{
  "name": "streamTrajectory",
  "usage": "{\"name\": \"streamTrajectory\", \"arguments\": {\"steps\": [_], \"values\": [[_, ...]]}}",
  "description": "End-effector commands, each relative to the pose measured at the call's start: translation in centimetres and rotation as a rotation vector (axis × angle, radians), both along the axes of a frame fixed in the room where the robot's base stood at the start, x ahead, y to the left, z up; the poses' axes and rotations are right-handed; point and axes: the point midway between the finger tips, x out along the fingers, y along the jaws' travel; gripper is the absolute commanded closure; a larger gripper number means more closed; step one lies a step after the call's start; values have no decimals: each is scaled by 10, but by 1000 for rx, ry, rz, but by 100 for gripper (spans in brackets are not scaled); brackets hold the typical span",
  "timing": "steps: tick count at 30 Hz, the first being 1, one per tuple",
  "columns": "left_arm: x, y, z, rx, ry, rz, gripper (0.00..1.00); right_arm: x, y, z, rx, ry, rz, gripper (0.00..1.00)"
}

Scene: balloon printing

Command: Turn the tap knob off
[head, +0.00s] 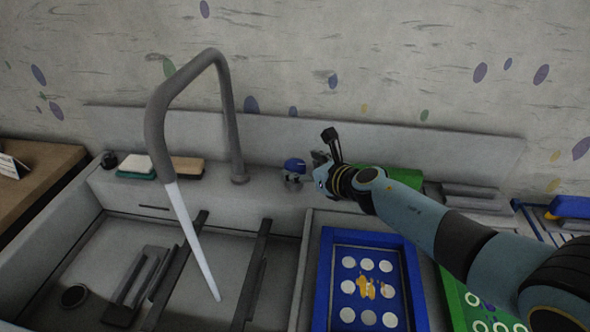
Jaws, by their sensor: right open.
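The grey gooseneck tap (228,110) stands on the back ledge of the sink. A pale stream of water (192,235) runs from its spout into the basin. The blue-topped tap knob (294,166) is on the ledge to the right of the tap's base. My right gripper (314,168) is open, just right of the knob, with its arm coming in from the right. I cannot tell whether its fingers touch the knob. My left gripper is out of view.
A blue-framed screen (325,290) with white dots and an orange stain lies right of the basin. Green frames (455,300) lie under and beside my right arm. Sponges (187,167) sit on the ledge at left. Dark rails (250,275) cross the basin.

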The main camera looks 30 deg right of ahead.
Motion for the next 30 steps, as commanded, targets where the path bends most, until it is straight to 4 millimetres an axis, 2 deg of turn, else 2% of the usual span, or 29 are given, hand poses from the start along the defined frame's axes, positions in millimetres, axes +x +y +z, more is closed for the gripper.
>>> {"name": "streamTrajectory", "arguments": {"steps": [1,7,18,30], "values": [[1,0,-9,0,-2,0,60,9,1,-7,2,-1,-1,27],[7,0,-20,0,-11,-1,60,31,4,-15,1,0,0,27],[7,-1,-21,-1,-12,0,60,36,5,-15,0,1,1,28],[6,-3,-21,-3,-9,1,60,35,5,-15,0,1,0,80]]}}
